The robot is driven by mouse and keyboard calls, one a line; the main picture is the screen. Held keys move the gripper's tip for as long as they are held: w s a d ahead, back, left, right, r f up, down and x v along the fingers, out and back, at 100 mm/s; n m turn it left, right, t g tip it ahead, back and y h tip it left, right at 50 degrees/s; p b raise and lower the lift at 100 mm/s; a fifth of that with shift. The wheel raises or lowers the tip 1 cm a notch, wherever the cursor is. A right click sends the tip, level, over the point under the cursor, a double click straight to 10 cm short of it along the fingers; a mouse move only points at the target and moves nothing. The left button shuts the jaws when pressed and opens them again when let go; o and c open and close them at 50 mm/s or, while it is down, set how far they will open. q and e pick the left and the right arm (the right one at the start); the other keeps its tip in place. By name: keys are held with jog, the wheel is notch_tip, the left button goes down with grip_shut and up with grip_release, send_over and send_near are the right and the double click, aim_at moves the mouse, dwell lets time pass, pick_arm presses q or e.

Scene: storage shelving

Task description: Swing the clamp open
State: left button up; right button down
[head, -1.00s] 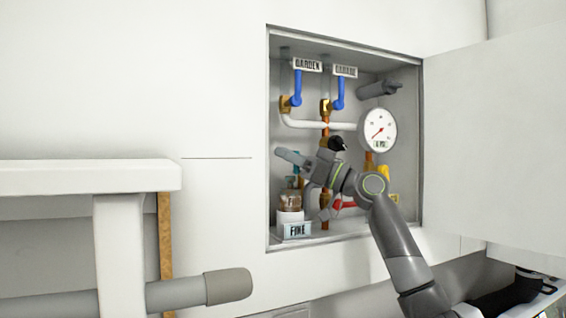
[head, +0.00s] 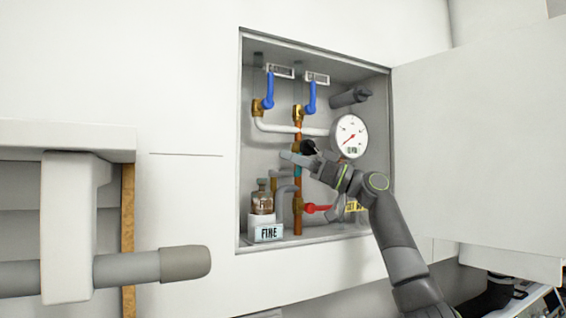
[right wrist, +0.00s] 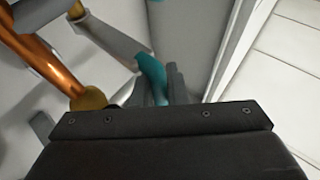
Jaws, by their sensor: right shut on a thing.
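A teal lever-like piece, perhaps part of the clamp (right wrist: 153,75), stands between my right gripper's two grey fingers in the right wrist view. In the head view a bit of teal shows by the copper pipe (head: 298,217) in the wall cabinet. My right gripper (head: 297,160) reaches into the cabinet from the right and is shut on the teal piece. Gripper and wrist hide most of it and part of the pipework. My left gripper is not in view.
The cabinet (head: 241,150) has its door (head: 480,150) open to the right. Inside are blue-handled valves (head: 268,88), a gauge (head: 348,136), a red lever (head: 317,208), and a bottle (head: 262,201) behind a FINE label (head: 269,233). A white ledge (head: 65,140) stands at left.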

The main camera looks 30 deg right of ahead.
jog(key=shift+d+f, duration=0.15)
jog(key=shift+d, duration=0.45)
dwell(1.1)
jog(key=c, duration=1.8)
grip_release()
jog(key=shift+d, duration=0.1)
jog(key=o, duration=0.3)
jog(key=shift+s+d, duration=0.45)
jog(key=shift+s, duration=0.2)
jog(key=shift+o, duration=0.2)
jog(key=b+v, duration=0.9)
jog(key=v, duration=0.8)
